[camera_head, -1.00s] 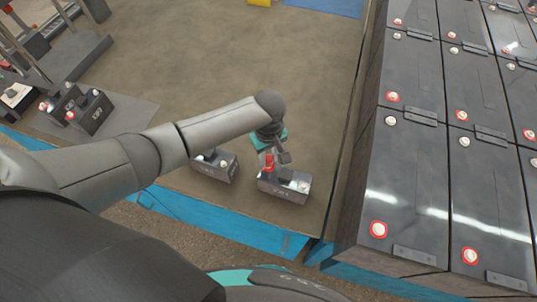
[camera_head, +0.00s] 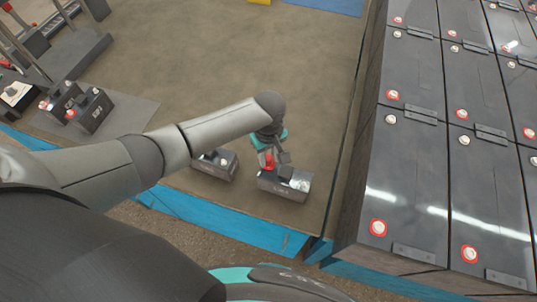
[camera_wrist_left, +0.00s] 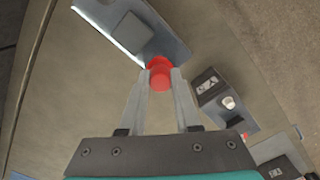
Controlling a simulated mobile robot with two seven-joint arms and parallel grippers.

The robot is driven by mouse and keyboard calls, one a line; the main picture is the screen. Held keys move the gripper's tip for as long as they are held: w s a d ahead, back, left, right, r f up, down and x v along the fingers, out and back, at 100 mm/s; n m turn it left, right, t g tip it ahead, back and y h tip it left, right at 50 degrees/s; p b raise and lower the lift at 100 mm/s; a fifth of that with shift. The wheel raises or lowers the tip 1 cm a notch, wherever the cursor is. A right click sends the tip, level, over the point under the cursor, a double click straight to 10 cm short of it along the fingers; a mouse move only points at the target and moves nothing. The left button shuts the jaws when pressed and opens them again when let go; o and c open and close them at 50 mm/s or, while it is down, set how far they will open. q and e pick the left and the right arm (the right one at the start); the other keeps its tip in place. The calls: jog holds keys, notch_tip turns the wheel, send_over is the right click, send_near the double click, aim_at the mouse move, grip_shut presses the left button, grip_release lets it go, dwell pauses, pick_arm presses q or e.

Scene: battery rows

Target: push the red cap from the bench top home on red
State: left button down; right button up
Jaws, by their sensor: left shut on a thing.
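My left gripper (camera_head: 270,154) is shut on the red cap (camera_head: 266,160). The cap also shows between the fingertips in the left wrist view (camera_wrist_left: 160,77). It is at the left end of a small dark battery (camera_head: 285,187) near the bench's front edge. The same battery is at the top of the left wrist view (camera_wrist_left: 158,38), with a dark block on it. A second red part touches the cap on the battery side there. The terminal itself is hidden, and I cannot tell how far the cap is seated. My right gripper is not in view.
Another small battery (camera_head: 215,167) stands close on the left. More batteries (camera_head: 90,110) sit on a dark mat at the far left. Rows of large batteries (camera_head: 415,185) fill the right side. The brown bench top (camera_head: 215,60) behind is clear.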

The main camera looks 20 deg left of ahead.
pick_arm(q)
jog(key=shift+f, duration=0.5)
dwell(0.6)
jog(key=shift+c, duration=0.3)
grip_release()
dwell(0.4)
jog(key=shift+r, duration=0.15)
jog(key=shift+r+p, duration=3.4)
jog(key=shift+p, duration=0.55)
